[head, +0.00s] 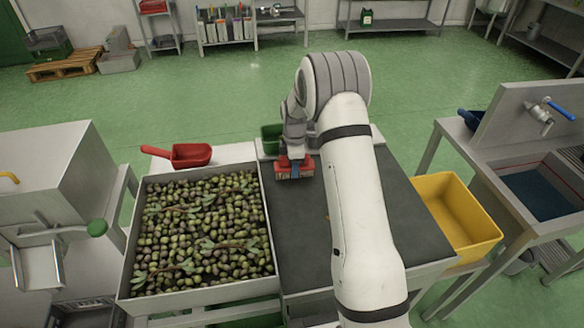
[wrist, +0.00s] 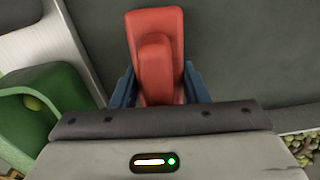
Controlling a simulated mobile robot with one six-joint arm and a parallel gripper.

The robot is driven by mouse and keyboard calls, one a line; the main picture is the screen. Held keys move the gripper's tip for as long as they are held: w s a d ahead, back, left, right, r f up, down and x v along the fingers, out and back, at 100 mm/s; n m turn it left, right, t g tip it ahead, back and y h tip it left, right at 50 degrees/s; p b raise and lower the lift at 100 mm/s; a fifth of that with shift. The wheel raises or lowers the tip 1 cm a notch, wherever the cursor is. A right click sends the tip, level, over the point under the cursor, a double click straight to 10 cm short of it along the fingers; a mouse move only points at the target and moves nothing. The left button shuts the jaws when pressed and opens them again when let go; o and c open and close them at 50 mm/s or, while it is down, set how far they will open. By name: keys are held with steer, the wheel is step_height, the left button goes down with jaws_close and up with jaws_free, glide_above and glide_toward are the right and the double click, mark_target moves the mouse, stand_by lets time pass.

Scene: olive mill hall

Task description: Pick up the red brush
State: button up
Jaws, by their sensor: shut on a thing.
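The red brush (head: 294,169) is in my gripper (head: 293,158), over the dark worktop to the right of the olive bin in the head view. Its pale bristles point down; I cannot tell whether they touch the worktop. In the wrist view, the brush's red body (wrist: 158,50) stands between the two blue fingers of my gripper (wrist: 160,88), which are shut on it from both sides. The bristles are hidden there.
A metal bin (head: 128,292) full of olives stands to the left, with a red scoop (head: 190,154) behind it. A green container (head: 271,138) is close behind my gripper. A yellow crate (head: 455,212) stands to the right.

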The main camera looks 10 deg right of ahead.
jaws_close()
step_height(320, 180, up, 10)
steer(key=shift+b, duration=0.6)
